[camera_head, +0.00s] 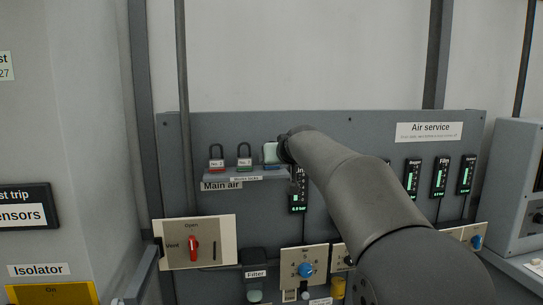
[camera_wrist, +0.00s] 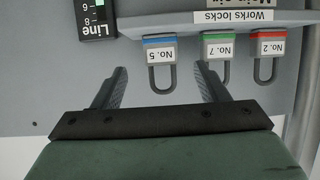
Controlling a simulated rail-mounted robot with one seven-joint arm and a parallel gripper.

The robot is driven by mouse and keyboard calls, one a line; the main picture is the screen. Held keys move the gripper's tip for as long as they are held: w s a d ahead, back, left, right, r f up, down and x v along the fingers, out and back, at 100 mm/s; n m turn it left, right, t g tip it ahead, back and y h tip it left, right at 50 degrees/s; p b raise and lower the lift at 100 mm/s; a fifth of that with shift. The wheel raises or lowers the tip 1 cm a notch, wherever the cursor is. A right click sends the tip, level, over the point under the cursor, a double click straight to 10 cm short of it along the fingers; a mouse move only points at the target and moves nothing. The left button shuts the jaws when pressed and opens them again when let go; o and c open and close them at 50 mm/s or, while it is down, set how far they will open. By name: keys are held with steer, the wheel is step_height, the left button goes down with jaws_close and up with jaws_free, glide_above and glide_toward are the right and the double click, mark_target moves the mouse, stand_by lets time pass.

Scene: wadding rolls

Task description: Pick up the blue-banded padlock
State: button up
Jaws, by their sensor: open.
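The blue-banded padlock (camera_wrist: 159,43), labelled No. 5, shows upside down in the wrist view. Its grey shackle points toward my gripper (camera_wrist: 161,72). My gripper is open, with one finger on each side of the shackle and a gap on both sides. Nothing is held. In the head view my gripper (camera_head: 270,153) is at the right part of the lock shelf and hides most of the blue-banded padlock.
A red-banded padlock (camera_wrist: 267,43), No. 2, is farther along. The shelf (camera_head: 225,177) is labelled Works locks. A Line gauge (camera_wrist: 95,16) is nearby.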

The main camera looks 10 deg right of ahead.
mark_target(272, 170)
steer(key=p+x, duration=0.3)
steer(key=x, duration=0.4)
steer(key=shift+w+f, duration=0.15)
steer(key=shift+f, duration=0.05)
steer(key=shift+c, duration=0.4)
steer(key=c, duration=1)
steer(key=shift+c, duration=0.4)
steer(key=shift+r, duration=0.1)
